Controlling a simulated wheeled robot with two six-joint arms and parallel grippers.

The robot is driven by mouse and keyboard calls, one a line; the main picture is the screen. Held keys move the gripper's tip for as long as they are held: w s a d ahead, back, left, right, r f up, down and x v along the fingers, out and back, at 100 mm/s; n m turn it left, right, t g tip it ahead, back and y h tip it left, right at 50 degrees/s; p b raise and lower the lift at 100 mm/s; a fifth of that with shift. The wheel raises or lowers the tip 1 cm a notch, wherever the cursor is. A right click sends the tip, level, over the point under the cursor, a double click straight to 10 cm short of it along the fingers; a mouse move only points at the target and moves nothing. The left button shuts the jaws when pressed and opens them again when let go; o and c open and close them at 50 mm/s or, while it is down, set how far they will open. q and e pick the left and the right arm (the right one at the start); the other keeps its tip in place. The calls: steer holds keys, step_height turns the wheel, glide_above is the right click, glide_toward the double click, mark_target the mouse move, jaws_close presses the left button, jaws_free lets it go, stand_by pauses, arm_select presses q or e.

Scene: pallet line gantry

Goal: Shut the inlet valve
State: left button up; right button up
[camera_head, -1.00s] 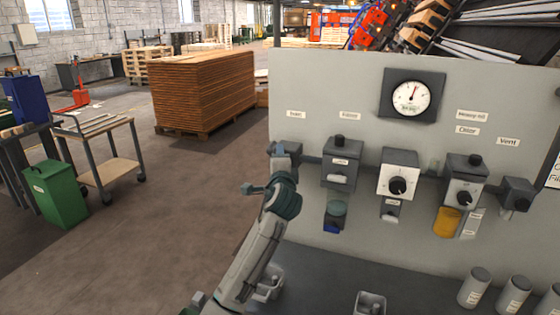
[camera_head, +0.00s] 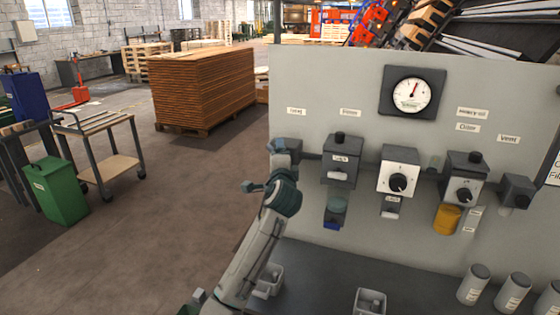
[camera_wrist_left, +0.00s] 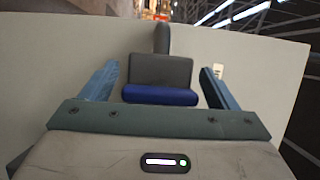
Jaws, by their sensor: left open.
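The inlet valve (camera_head: 289,148) is a dark grey block at the left end of the panel's row, under a small white label. In the left wrist view the valve (camera_wrist_left: 160,72) is a grey body with a blue bar (camera_wrist_left: 160,95) across its near side. My left gripper (camera_wrist_left: 160,75) is open, its two blue-grey fingers on either side of the valve with gaps visible. In the head view my left gripper (camera_head: 284,172) is right in front of the valve and hides its lower part.
The pale panel (camera_head: 320,85) carries a round gauge (camera_head: 412,93), a filter unit (camera_head: 341,160), a regulator (camera_head: 398,178) and an oiler with a yellow bowl (camera_head: 446,219) to the right. Small bins (camera_head: 370,301) and grey cylinders (camera_head: 474,285) stand on the shelf below.

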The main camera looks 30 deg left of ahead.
arm_select(q)
steer(key=b+v, duration=0.3)
steer(key=v, duration=0.7)
steer(key=shift+s+d, duration=0.15)
steer(key=shift+s, duration=0.1)
